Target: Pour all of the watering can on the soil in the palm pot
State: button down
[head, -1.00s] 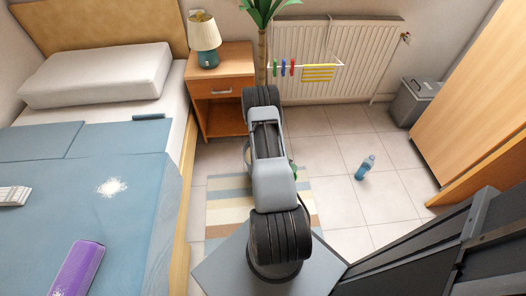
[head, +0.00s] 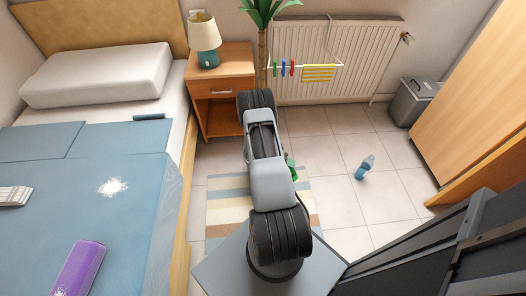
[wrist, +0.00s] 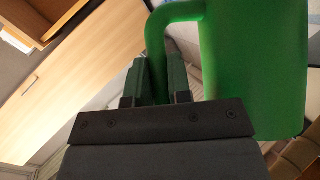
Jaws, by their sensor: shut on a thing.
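In the wrist view my gripper (wrist: 157,82) is shut on the handle of the green watering can (wrist: 255,65). The can's body fills the upper right of that view; its spout and opening are out of sight. In the head view only a small green part of the can (head: 291,168) shows at the right side of my arm, and the gripper is hidden behind the arm. The palm (head: 262,45), with a thin trunk and green leaves, stands between the nightstand and the radiator. Its pot and soil are hidden behind my arm.
A nightstand (head: 225,85) with a lamp (head: 205,40) stands left of the palm. The radiator (head: 365,60) carries a small drying rack. A bed (head: 110,215) is on the left. A blue bottle (head: 365,167) stands on open floor tiles, and a grey bin (head: 415,100) is near the wardrobe.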

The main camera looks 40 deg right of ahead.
jog(key=shift+w+r, duration=0.1)
dwell(0.4)
jog(key=shift+w+d+r+n+g+b, duration=0.1)
jog(key=shift+w+r+n+g+b, duration=0.3)
jog(key=shift+g, duration=0.3)
jog(key=shift+w, duration=0.1)
jog(key=shift+w+d, duration=0.1)
jog(key=shift+w, duration=0.2)
jog(key=shift+w+r+n+g+b, duration=0.3)
jog(key=shift+g+b, duration=0.1)
jog(key=shift+b, duration=0.05)
dwell(0.5)
